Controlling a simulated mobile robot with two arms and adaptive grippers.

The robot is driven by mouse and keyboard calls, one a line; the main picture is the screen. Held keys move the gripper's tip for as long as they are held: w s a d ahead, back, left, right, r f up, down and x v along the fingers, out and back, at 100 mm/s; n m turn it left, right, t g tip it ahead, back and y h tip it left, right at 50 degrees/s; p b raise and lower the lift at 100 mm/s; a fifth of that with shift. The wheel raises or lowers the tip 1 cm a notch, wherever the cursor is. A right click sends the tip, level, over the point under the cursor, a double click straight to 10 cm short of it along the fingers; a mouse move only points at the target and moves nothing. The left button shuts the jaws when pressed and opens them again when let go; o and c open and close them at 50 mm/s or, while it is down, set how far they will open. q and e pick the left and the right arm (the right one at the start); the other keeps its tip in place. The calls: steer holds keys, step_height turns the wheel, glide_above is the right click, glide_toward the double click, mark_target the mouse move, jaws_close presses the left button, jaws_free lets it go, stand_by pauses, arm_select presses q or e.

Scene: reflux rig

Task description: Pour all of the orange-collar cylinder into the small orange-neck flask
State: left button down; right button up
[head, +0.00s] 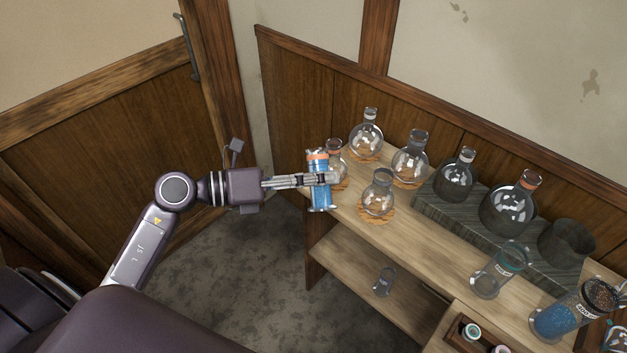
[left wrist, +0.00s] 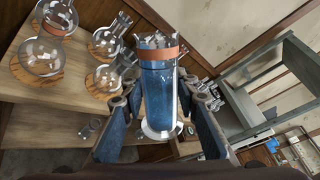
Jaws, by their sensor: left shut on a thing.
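My left gripper (head: 326,180) is shut on the orange-collar cylinder (head: 320,194), a clear cylinder of blue liquid with an orange band near its top. It stands about upright in the jaws, at the left end of the wooden bench. The left wrist view shows the cylinder (left wrist: 158,95) between the fingers, the blue reaching near the collar. The small orange-neck flask (head: 337,163) is just behind the cylinder on a cork ring, partly hidden by gripper and cylinder. Whether it holds any liquid is unclear. My right gripper is not in view.
Clear flasks (head: 367,139), (head: 410,166) and (head: 378,199) stand on cork rings close by. A grey stand (head: 440,213) bears a larger orange-neck flask (head: 507,211). Beakers (head: 487,281) stand to the right. A lower shelf (head: 345,262) holds a small glass.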

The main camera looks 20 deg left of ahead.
arm_select(q)
steer(key=w+f+n+t+y+p, duration=0.1)
steer(key=w+f, duration=0.3)
steer(key=w, duration=0.3)
steer(key=w+f+n+t+y+p, duration=0.1)
steer(key=w+f+n, duration=0.1)
steer(key=w+f, duration=0.2)
steer(key=w+d, duration=0.1)
steer(key=w, duration=0.2)
steer(key=shift+w+y, duration=0.3)
steer(key=shift+w, duration=0.1)
steer(key=shift+r+n+p, duration=0.25)
steer(key=shift+n+p, duration=0.65)
steer(key=shift+p, duration=0.35)
stand_by(5.0)
